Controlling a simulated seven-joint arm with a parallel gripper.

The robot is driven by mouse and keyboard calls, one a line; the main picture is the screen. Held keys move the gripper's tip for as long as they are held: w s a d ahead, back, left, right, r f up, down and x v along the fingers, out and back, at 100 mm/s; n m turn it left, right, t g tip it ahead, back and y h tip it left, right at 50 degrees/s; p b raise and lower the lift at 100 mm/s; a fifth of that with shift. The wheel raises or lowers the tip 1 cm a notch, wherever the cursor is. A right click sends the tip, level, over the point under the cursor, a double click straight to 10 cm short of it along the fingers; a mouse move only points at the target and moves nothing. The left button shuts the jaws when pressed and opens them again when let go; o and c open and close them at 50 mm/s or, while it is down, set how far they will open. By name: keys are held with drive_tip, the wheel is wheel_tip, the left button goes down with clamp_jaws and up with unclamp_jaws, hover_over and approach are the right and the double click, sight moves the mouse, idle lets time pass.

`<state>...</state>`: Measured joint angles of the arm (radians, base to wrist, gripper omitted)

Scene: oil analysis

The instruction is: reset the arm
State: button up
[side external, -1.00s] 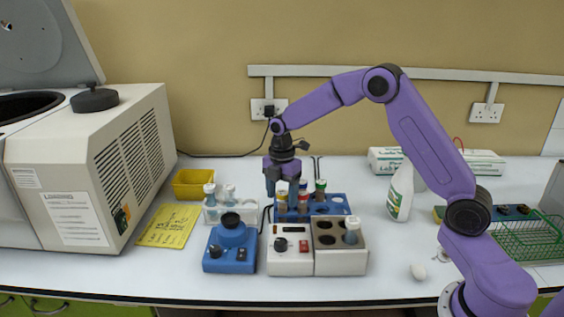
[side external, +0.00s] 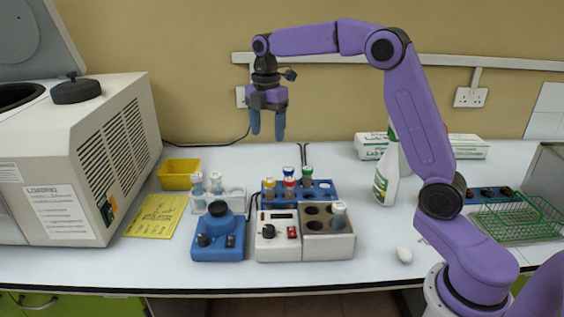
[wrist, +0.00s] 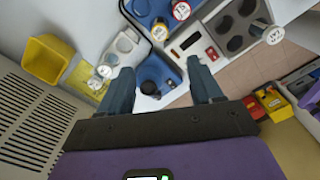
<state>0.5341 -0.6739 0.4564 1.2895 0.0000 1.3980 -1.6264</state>
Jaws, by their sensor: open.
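My purple arm is raised over the bench, and my gripper (side external: 267,124) hangs in the air with its fingers pointing down. It is open and holds nothing. It is above and behind the blue tube rack (side external: 325,190), slightly to its left, clear of all the tubes. In the wrist view my gripper (wrist: 160,85) has its two dark fingers apart, with the blue mixer (wrist: 155,72) showing between and beyond them. Several capped tubes stand in the blue rack.
A white rack (side external: 203,203) with tubes, a yellow tray (side external: 179,174) and a yellow sheet (side external: 153,216) lie left. A large centrifuge (side external: 75,160) stands at far left with its lid raised. A spray bottle (side external: 385,172) and a green wire basket (side external: 515,220) are right.

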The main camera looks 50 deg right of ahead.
drive_tip(key=s+a+f+m, duration=0.1)
drive_tip(key=s+a+m, duration=0.1)
drive_tip(key=s+a, duration=0.5)
drive_tip(key=s+a+f+m, duration=0.1)
drive_tip(key=s+a+m, duration=0.15)
drive_tip(key=s, duration=0.95)
drive_tip(key=s+d+f+m, duration=0.1)
drive_tip(key=s+f, duration=0.2)
drive_tip(key=s, duration=0.6)
drive_tip(key=s+d+f+m, duration=0.2)
drive_tip(key=s+f, duration=0.1)
drive_tip(key=s, duration=0.6)
